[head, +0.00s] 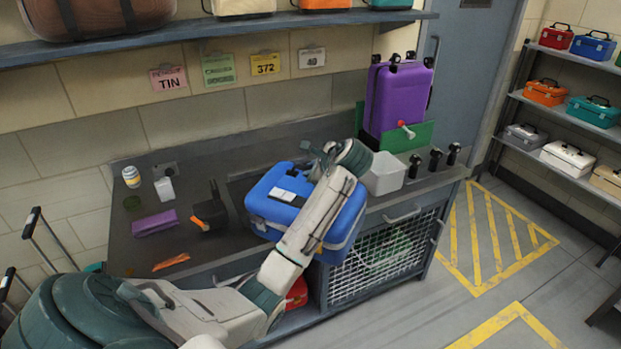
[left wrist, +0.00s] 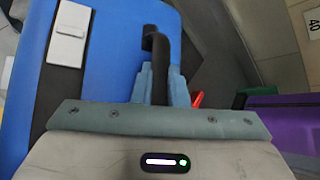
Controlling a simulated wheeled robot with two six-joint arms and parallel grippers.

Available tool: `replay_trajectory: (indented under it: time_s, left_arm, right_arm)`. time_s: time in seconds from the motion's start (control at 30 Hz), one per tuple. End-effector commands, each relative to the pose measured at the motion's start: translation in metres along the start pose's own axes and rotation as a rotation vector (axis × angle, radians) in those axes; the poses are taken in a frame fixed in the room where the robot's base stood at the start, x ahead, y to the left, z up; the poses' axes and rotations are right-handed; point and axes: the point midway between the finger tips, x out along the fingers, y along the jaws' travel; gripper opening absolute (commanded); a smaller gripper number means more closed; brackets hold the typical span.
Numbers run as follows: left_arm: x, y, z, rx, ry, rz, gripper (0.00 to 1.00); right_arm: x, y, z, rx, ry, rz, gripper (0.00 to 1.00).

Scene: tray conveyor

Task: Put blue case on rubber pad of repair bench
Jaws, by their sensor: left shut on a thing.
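The blue case (head: 275,205) has a pale label and a light band near its lower edge. In the head view it is over the middle of the repair bench (head: 180,165) and overlaps the bench's front edge; I cannot tell whether it touches the bench. My left gripper (head: 323,160) is shut on its dark handle. The left wrist view shows the fingers (left wrist: 157,85) on that handle, beside the blue lid (left wrist: 100,70). A dark patch, perhaps the rubber pad (head: 237,187), shows behind the case, mostly hidden. My right gripper is not in view.
A purple suitcase (head: 398,95) stands at the bench's right end, behind a white bin (head: 384,174). A black holder with an orange-handled tool (head: 210,213), a purple pouch (head: 155,223) and small containers lie left of the case. A shelf (head: 200,30) overhangs the back.

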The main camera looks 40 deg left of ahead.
Motion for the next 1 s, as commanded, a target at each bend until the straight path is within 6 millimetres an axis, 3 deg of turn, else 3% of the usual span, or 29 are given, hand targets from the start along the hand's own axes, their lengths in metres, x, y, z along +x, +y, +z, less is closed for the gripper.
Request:
replay_trajectory:
  time_s: [0.03,0.2,0.4,0.6,1.0]
  left_arm:
    - [0.005,-0.012,0.003,-0.002,-0.005,-0.002,0.00]
    - [0.029,-0.037,0.000,-0.002,-0.004,-0.002,0.00]
    - [0.047,-0.054,-0.004,-0.003,-0.004,-0.003,0.00]
    - [0.053,-0.057,-0.006,-0.003,-0.003,-0.004,0.00]
    - [0.073,-0.037,-0.028,-0.002,-0.002,-0.002,0.00]
  right_arm:
    - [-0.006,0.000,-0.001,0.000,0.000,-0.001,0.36]
    - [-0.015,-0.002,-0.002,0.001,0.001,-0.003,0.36]
    - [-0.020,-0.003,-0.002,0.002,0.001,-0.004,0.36]
    - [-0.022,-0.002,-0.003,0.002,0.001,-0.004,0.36]
    - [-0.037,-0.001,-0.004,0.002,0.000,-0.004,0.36]
